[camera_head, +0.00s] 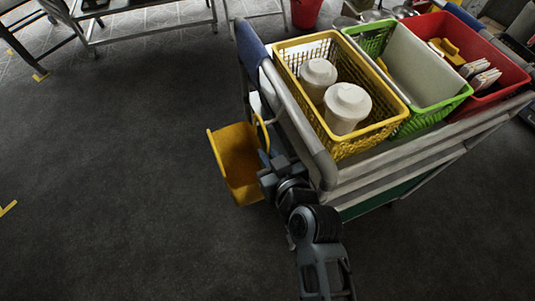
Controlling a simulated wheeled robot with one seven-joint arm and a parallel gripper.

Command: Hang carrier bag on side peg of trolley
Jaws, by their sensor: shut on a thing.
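The carrier bag (233,158) is yellow-orange, open at the top, with a thin loop handle. It hangs in the air beside the left end of the trolley (400,165). My gripper (264,160) is at the bag's right side, by the handle, and is shut on the bag. My wrist hides part of the grip, so I cannot tell exactly where the fingers close. The bag's handle is close to the trolley's end rail (300,118). I cannot make out the side peg; the rail and my arm may cover it.
On the trolley top stand a yellow basket (291,50) with two white lidded tubs, a green basket (447,104) and a red basket (511,70). Dark floor (110,180) to the left is clear. Metal frames and a red bucket (305,12) are at the back.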

